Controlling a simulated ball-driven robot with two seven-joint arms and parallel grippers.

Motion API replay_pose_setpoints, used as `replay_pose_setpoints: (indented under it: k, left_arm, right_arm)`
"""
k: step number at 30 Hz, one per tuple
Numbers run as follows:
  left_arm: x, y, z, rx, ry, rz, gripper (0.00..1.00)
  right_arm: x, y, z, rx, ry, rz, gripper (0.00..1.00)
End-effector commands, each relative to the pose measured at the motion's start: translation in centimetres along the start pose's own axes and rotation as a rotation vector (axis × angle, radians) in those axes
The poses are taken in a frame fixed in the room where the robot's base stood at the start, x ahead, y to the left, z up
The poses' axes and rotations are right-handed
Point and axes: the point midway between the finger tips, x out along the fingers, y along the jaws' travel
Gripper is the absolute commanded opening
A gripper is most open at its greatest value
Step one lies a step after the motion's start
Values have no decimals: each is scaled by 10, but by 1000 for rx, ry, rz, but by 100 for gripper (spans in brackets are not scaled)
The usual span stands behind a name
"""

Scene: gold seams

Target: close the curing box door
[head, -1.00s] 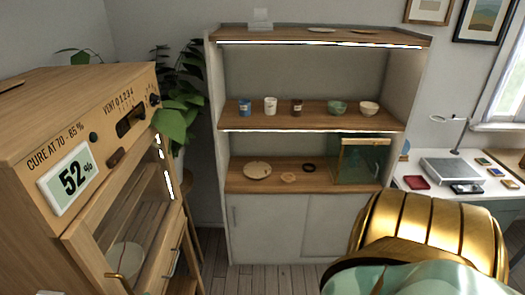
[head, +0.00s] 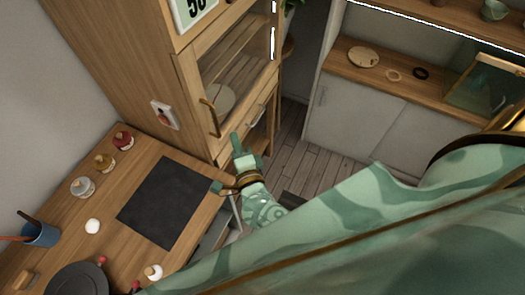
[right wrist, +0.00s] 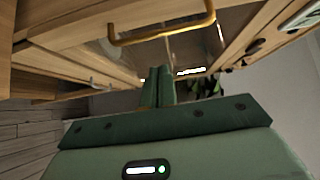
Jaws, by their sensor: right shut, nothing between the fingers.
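The wooden curing box (head: 130,60) stands at the upper left in the head view. Its glass-fronted door (head: 235,60) has a wooden frame and a brass bar handle (head: 209,117). The door looks flush or nearly flush with the box; a small gap cannot be ruled out. My right gripper (head: 235,138) is just right of and below the handle, near the door's lower edge, with no clear contact. In the right wrist view, its green fingers (right wrist: 158,80) are together and empty, with the brass handle (right wrist: 165,35) above them. My left gripper is out of view.
A wooden worktop (head: 140,165) with a black mat (head: 163,201), jars, a blue cup (head: 40,234) and a dark plate (head: 77,281) lies at left. A shelf unit (head: 345,125) stands at right. Bare floor (head: 310,160) lies between box and shelf.

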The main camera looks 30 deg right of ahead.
Motion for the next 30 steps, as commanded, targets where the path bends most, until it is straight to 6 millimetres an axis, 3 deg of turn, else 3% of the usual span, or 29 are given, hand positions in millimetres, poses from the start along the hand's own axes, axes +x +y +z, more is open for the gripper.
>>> replay_pose_setpoints:
  k: [9, 15, 21, 30]
  left_arm:
    - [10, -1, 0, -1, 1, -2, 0]
    - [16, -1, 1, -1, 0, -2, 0]
    - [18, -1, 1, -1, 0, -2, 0]
    - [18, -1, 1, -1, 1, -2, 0]
  right_arm:
    - [-85, 3, 0, 1, -2, 5, 0]
    - [-127, 2, 0, 1, -1, 3, 0]
    - [-146, 1, 0, 1, 0, 1, 0]
    - [-145, -3, 2, -20, -20, -5, 0]
